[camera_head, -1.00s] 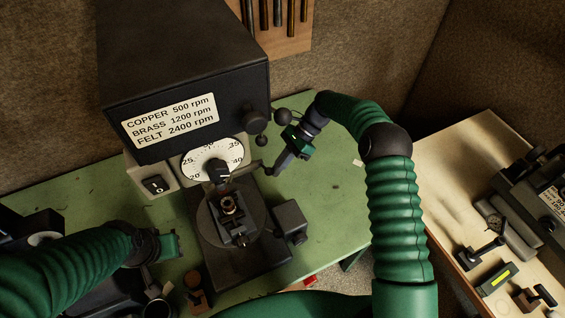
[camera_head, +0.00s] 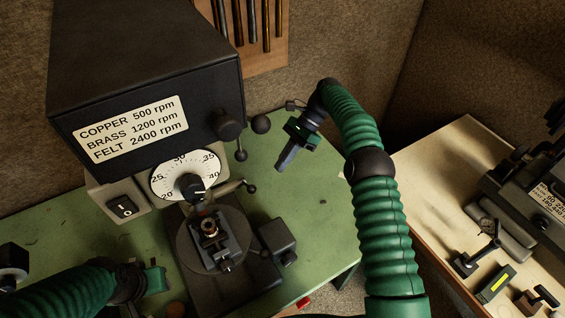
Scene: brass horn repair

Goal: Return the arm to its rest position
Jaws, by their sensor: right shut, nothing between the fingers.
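My right arm (camera_head: 378,222) is a green ribbed sleeve that rises from the bottom and bends left over the green bench. Its gripper (camera_head: 282,167) points down and left, shut and empty, in the air to the right of the drill press's lever (camera_head: 251,188) and apart from it. My left arm (camera_head: 62,290) comes in at the bottom left. Its gripper end (camera_head: 155,279) is partly seen near the bench's front left, and its fingers cannot be made out clearly.
The drill press (camera_head: 150,80) stands on the green bench (camera_head: 325,203), with a dial (camera_head: 185,175), a switch (camera_head: 123,207) and a vise (camera_head: 212,236) below. The bench right of the press is clear. A pale side table (camera_head: 440,175) at right holds several tools.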

